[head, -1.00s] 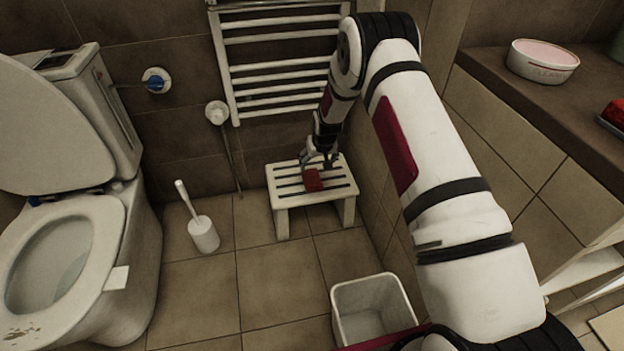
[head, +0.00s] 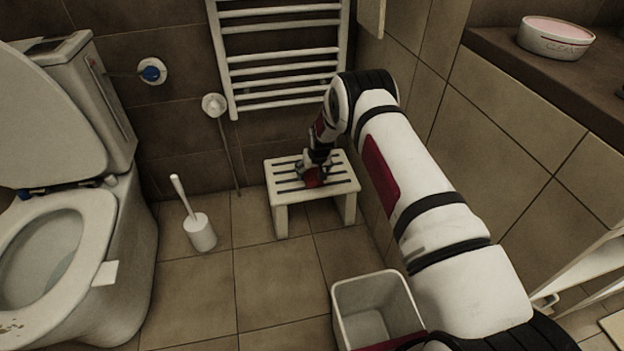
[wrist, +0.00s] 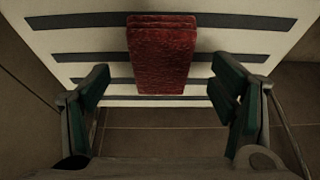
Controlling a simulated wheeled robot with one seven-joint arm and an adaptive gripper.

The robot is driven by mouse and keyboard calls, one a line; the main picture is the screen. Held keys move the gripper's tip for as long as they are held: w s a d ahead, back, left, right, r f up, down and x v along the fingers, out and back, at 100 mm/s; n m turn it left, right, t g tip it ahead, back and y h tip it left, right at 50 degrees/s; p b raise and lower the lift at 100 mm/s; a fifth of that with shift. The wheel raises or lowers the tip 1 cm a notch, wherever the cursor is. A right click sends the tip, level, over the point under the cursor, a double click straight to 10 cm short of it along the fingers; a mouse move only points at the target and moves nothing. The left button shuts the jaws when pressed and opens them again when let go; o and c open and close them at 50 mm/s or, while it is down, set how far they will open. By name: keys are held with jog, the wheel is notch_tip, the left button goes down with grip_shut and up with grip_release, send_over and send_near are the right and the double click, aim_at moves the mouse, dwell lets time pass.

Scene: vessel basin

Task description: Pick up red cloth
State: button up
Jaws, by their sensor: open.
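The red cloth (wrist: 162,58) is a folded, thick block lying on the slatted white stool (wrist: 60,42). In the head view the cloth (head: 313,180) shows only in part, below my gripper, on top of the stool (head: 345,186). My gripper (head: 313,172) is low over the stool. In the wrist view my gripper (wrist: 165,105) is open, with one green-padded finger to the left of the cloth and one to the right. There is a gap between each finger and the cloth.
A white bin (head: 378,310) stands on the floor in front of the stool. A toilet brush in its holder (head: 199,232) and a toilet (head: 130,240) are to the left. A towel rail (head: 285,70) hangs behind. A bowl (head: 556,38) sits on the counter.

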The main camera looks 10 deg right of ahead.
aim_at(313, 175)
jog(key=shift+b+x, duration=0.7)
jog(key=shift+x, duration=0.85)
jog(key=c, duration=1.2)
jog(key=shift+c, duration=0.2)
jog(key=shift+r, duration=0.2)
jog(key=shift+r+p, duration=0.6)
notch_tip(313, 175, up, 2)
jog(key=shift+r+p, duration=0.25)
jog(key=shift+p, duration=0.5)
jog(key=s+d+p, duration=0.4)
jog(key=s+p, duration=0.1)
jog(key=s, duration=1)
jog(key=shift+s+r+p, duration=0.3)
jog(key=shift+r+p, duration=0.1)
jog(key=shift+r, duration=0.1)
